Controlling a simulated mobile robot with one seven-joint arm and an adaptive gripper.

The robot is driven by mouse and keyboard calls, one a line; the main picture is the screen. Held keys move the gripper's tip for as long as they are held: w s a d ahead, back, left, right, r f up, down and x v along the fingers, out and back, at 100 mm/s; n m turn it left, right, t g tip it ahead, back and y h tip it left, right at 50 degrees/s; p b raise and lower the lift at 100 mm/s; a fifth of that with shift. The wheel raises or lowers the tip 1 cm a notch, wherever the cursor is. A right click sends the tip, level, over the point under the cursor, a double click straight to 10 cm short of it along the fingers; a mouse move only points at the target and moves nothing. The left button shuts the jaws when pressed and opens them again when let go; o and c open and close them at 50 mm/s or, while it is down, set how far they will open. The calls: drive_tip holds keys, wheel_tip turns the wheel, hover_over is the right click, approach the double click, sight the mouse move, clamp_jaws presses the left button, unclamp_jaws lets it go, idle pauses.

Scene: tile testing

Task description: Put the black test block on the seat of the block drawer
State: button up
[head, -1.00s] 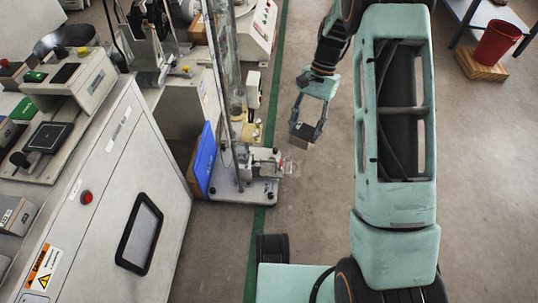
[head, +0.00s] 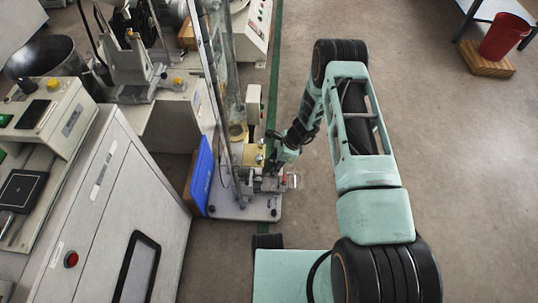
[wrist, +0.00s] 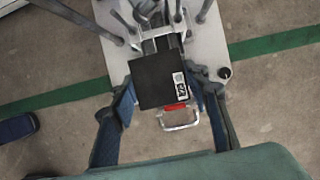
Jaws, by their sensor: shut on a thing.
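The black test block (wrist: 158,82), with a white label near its right edge, is between the two fingers of my gripper (wrist: 161,92) in the wrist view. My gripper is shut on it. The block drawer, with a red front part and a metal handle (wrist: 181,127), sticks out just below the block in that view. The block covers most of the drawer and its seat, so I cannot tell whether the block touches the seat. In the head view my gripper (head: 277,163) is at the drawer (head: 270,184) on the machine's base; the block is hard to make out there.
The drawer belongs to a tall machine on a white base plate (head: 240,212), with upright rods close to my gripper. A blue panel (head: 202,172) leans left of it. A grey cabinet (head: 120,200) stands further left.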

drive_tip(key=shift+w+f, duration=0.25)
wheel_tip(320, 180, down, 7)
drive_tip(key=b, duration=0.5)
drive_tip(key=shift+f, duration=2)
drive_tip(key=shift+f, duration=0.2)
drive_tip(key=o, duration=1.7)
drive_tip(key=shift+s, duration=0.1)
drive_tip(key=v, duration=1.2)
